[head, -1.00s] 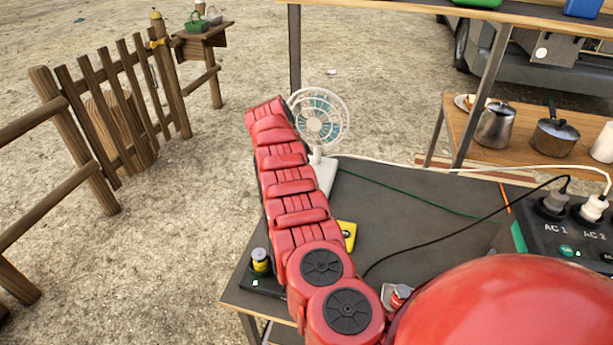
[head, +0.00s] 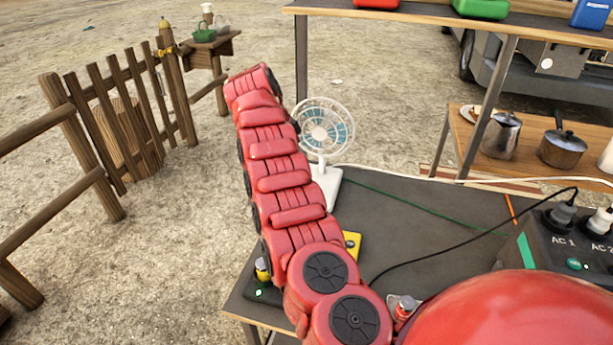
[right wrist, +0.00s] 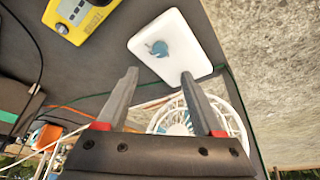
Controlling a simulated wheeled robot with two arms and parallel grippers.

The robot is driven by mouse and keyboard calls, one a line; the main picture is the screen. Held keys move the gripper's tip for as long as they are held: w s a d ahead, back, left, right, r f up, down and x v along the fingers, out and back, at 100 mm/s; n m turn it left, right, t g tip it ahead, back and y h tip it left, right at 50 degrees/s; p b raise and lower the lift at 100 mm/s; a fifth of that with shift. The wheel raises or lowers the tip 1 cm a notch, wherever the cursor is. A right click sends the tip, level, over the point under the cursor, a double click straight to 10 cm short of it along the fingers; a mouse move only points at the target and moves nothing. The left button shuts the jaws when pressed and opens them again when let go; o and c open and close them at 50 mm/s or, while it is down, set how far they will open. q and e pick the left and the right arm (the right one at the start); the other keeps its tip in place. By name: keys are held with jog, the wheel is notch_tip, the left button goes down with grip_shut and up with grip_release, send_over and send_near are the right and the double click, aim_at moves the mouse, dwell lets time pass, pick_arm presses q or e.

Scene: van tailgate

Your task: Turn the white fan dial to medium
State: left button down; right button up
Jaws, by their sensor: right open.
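The white fan (head: 326,130) stands upright on the dark tabletop, its base (head: 329,184) partly behind my red right arm. In the right wrist view the white base (right wrist: 190,47) carries a small teal dial (right wrist: 158,49). My right gripper (right wrist: 159,74) is open and empty, its fingertips pointing toward the base near the dial's side, apart from the dial in the picture. The fan's cage (right wrist: 226,112) shows behind the right finger. In the head view my right gripper cannot be made out. My left gripper is in neither view.
A yellow device (right wrist: 82,16) lies beside the fan base. A black power box (head: 577,249) with plugs sits at the right of the table (head: 415,215). A black cable (head: 440,250) and a green cord cross the tabletop. A kettle (head: 501,135) and pot stand on a further shelf.

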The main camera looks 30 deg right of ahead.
jog(key=p+v, duration=0.1)
jog(key=v, duration=0.5)
dwell(0.3)
